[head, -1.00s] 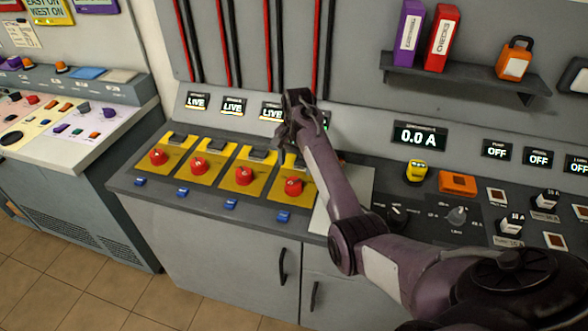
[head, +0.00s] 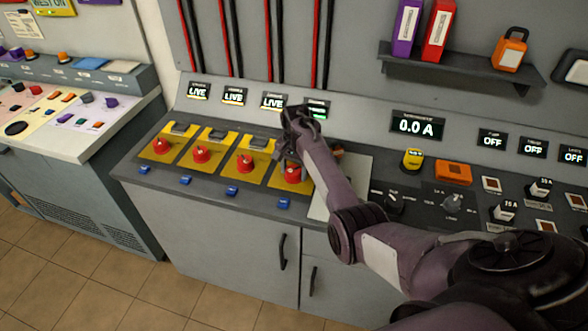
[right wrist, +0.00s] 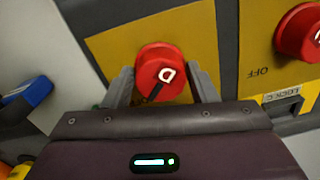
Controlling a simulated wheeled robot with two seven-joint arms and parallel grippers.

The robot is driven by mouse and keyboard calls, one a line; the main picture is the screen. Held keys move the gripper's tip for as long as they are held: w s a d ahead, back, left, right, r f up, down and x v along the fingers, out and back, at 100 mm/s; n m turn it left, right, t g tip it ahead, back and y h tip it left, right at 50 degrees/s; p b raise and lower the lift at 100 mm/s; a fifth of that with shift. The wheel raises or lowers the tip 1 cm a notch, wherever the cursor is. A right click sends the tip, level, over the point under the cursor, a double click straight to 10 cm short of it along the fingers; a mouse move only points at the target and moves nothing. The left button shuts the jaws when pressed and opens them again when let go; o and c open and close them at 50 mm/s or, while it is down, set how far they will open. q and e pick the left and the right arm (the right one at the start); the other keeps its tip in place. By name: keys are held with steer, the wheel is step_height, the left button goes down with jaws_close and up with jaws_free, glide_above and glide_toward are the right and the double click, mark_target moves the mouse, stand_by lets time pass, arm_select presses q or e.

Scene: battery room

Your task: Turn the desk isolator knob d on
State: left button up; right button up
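Knob d is the red round knob (head: 292,174) on the rightmost yellow plate of the row. In the right wrist view the red knob (right wrist: 160,72) carries a white letter D and a dark mark. My right gripper (head: 289,154) is over that plate in the head view and partly covers it. In the right wrist view my right gripper (right wrist: 161,80) is open, with one finger on each side of the knob and small gaps visible. My left gripper is not in view.
Other red knobs (head: 245,163) sit on yellow plates to the left, under displays reading LIVE (head: 272,101). Several blue items (head: 232,190) line the front edge. A 0.0 A display (head: 417,125), a yellow knob (head: 412,158) and an orange block (head: 453,172) are to the right.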

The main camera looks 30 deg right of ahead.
steer(key=c, duration=0.6)
steer(key=shift+r+n+p, duration=0.15)
steer(key=shift+n+p, duration=0.6)
steer(key=shift+n, duration=0.25)
steer(key=n+p, duration=0.1)
steer(key=n, duration=0.1)
steer(key=shift+w+n, duration=0.1)
steer(key=shift+n, duration=0.2)
steer(key=n+p, duration=0.1)
steer(key=n, duration=0.1)
steer(key=shift+n, duration=0.4)
steer(key=n, duration=0.5)
steer(key=shift+p, duration=0.4)
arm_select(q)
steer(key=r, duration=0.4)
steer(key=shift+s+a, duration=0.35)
arm_select(e)
steer(key=n, duration=0.5)
steer(key=shift+g, duration=0.3)
steer(key=shift+n, duration=0.4)
steer(key=o, duration=1)
